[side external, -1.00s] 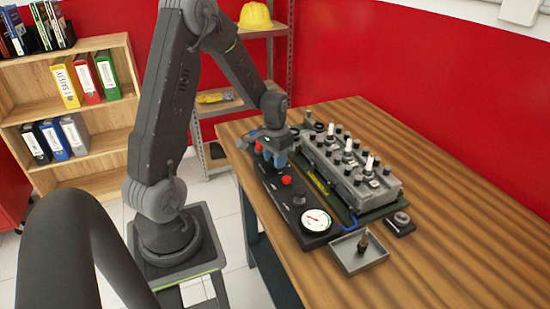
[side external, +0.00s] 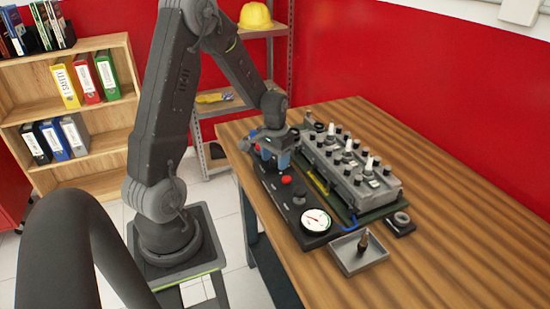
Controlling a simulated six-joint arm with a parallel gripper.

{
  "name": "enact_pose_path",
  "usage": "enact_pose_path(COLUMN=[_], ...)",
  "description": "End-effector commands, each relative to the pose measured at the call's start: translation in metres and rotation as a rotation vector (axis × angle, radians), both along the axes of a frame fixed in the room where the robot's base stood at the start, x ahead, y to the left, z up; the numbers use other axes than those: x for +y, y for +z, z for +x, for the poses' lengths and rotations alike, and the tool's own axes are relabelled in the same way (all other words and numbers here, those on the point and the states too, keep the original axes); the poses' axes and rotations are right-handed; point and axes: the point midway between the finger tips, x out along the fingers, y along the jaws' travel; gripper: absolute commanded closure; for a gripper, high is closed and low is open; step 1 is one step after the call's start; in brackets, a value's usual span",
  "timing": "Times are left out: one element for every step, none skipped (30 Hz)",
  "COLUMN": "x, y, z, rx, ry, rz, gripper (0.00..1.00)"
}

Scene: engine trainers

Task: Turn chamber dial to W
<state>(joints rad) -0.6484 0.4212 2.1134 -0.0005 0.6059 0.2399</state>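The black control panel (side external: 292,207) lies along the left edge of the wooden table. It carries a red button (side external: 286,180), a small dark knob (side external: 299,200) and a round white gauge (side external: 315,220). My gripper (side external: 272,165) points down over the far end of this panel. The gripper hides that part of the panel, so I cannot make out the chamber dial or its letters. The fingers are too small and dark to tell whether they are open or shut, or touch anything.
A grey engine block (side external: 350,165) with several spark plugs and black knobs stands just right of the panel. A metal tray (side external: 359,262) with a small upright part sits at the near end, beside a small dark block (side external: 400,224). The right side of the table (side external: 470,220) is clear.

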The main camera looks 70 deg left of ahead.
Motion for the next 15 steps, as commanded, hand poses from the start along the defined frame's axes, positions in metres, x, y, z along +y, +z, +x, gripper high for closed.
enact_pose_path(x=[0.0, 0.0, 0.0, 0.0, 0.0, 0.0, 0.0, 0.0, 0.0, 0.0, 0.0, 0.0, 0.0, 0.001, 0.001], y=[0.0, 0.0, 0.0, 0.0, 0.0, 0.0, 0.0, 0.0, 0.001, 0.003, 0.005, 0.008, 0.012, 0.017, 0.023], z=[0.0, 0.0, 0.0, 0.0, 0.0, 0.0, 0.0, 0.0, 0.0, 0.0, 0.0, 0.0, 0.001, 0.001, 0.001], rx=[0.0, 0.0, 0.001, 0.001, 0.001, 0.001, 0.001, 0.001, 0.0, 0.0, -0.001, -0.001, -0.002, -0.003, -0.004], ry=[0.0, -0.001, -0.001, -0.001, -0.001, -0.001, -0.001, -0.001, -0.001, -0.001, -0.001, -0.001, -0.001, -0.001, -0.001], rz=[0.0, 0.0, 0.0, 0.0, 0.0, 0.0, 0.0, 0.0, 0.0, 0.0, 0.0, 0.002, 0.002, 0.003, 0.003], gripper=[0.38, 0.38, 0.38, 0.38, 0.38, 0.38, 0.38, 0.38, 0.38, 0.38, 0.38, 0.38, 0.38, 0.38, 0.38])
